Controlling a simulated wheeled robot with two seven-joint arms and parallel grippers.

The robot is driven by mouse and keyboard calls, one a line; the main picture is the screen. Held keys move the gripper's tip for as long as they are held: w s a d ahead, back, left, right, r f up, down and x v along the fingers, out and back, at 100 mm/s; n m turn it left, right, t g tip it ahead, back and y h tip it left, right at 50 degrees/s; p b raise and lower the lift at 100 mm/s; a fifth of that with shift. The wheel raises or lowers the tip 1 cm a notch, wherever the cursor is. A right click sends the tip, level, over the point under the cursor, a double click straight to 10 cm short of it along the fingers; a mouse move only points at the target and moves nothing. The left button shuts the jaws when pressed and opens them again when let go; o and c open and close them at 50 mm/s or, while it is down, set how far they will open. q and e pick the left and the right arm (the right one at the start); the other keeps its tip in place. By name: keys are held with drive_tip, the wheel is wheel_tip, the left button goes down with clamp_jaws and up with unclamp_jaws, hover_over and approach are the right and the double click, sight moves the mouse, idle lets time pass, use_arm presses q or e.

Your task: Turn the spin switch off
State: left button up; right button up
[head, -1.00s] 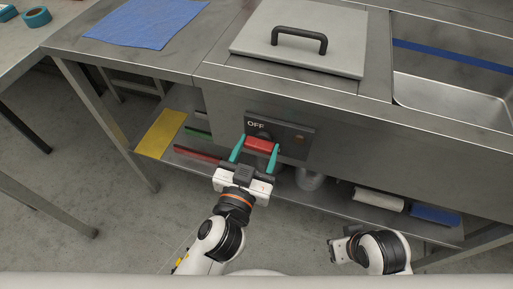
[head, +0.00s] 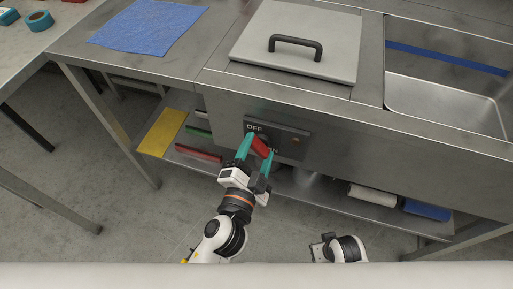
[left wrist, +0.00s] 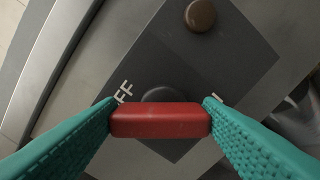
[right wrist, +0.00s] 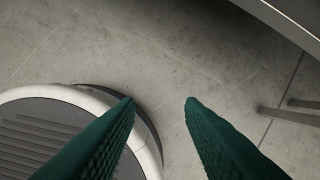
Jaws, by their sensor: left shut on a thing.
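The spin switch is a red bar handle (head: 261,147) on a dark panel (head: 287,140) on the front of the steel counter. OFF is printed above the handle, and the end of another label shows to its lower right. The handle stands tilted, sloping down to the right. My left gripper (head: 256,154) is shut on it, with teal fingers at its two ends. In the left wrist view the red handle (left wrist: 160,121) spans between the fingertips. My right gripper (right wrist: 161,99) is open and empty over the floor, seen in the right wrist view.
A round brown-orange button or lamp (head: 296,140) sits on the panel's right. A grey lid (head: 300,25) with a black handle lies on the counter above. The lower shelf holds a yellow cloth (head: 161,132), a white roll (head: 372,194) and a blue item (head: 427,209).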

use_arm(q)
drive_tip(key=m, duration=0.3)
drive_tip(key=shift+d+m+p, duration=0.1)
drive_tip(key=shift+m+p, duration=0.25)
drive_tip(key=shift+m, duration=0.05)
drive_tip(key=shift+d+m+p, duration=0.1)
drive_tip(key=shift+m+p, duration=0.25)
drive_tip(key=shift+m, duration=1.65)
use_arm(e)
drive_tip(key=shift+s+d+f, duration=0.1)
drive_tip(key=shift+s+f, duration=0.25)
drive_tip(key=shift+f, duration=0.45)
drive_tip(key=shift+s+f, duration=0.3)
drive_tip(key=shift+f, duration=0.5)
drive_tip(key=shift+s+d+f, duration=0.1)
drive_tip(key=shift+s+f, duration=0.25)
drive_tip(key=shift+f, duration=0.45)
drive_tip(key=shift+a, duration=0.1)
drive_tip(key=shift+s+f, duration=0.1)
drive_tip(key=shift+f, duration=0.05)
use_arm(q)
drive_tip(key=o, duration=1)
drive_tip(key=shift+f, duration=0.1)
